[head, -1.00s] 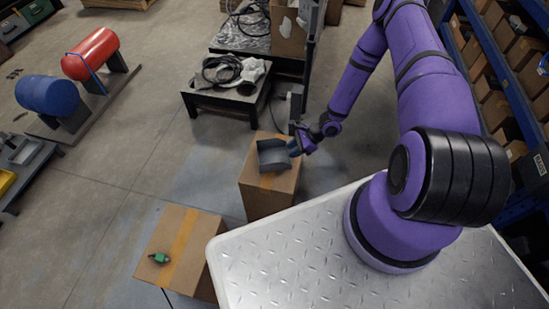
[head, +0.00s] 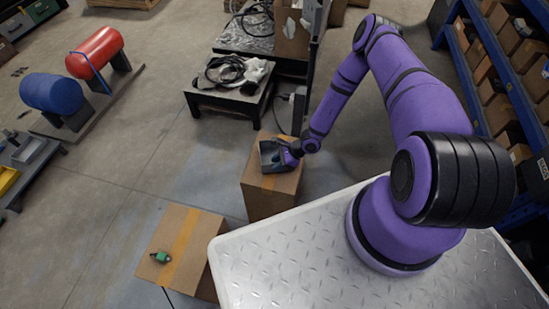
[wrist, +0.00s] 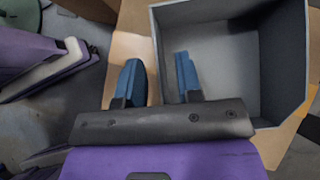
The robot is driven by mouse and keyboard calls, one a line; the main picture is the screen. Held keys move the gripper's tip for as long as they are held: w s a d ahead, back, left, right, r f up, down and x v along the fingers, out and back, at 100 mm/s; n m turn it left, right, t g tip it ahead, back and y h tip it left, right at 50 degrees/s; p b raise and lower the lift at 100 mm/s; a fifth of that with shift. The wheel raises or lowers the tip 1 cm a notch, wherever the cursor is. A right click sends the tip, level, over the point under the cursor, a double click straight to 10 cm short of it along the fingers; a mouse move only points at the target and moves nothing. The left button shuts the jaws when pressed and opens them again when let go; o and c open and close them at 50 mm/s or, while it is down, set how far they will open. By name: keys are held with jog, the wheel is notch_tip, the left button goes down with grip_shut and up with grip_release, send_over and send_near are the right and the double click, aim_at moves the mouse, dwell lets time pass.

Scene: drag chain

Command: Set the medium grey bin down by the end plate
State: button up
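The grey bin (head: 270,163) sits on top of a cardboard box, with its open side up. In the wrist view the bin (wrist: 235,60) fills the upper right, and its inside looks empty. My gripper (head: 285,156) is at the bin's right side in the head view. In the wrist view my gripper (wrist: 160,76) has its two blue fingers apart, one inside the bin and one outside, with the wall between them. Gaps show beside the wall, so it does not look clamped. I cannot make out an end plate.
The box (head: 270,198) under the bin stands beside my metal-topped base. A second box (head: 200,240) with a small green object (head: 161,257) stands at lower left. A low table (head: 228,95) with cables is behind. Blue shelving (head: 500,80) stands at right.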

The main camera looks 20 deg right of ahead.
jog(key=shift+a+f, duration=0.1)
jog(key=shift+f, duration=0.05)
grip_shut()
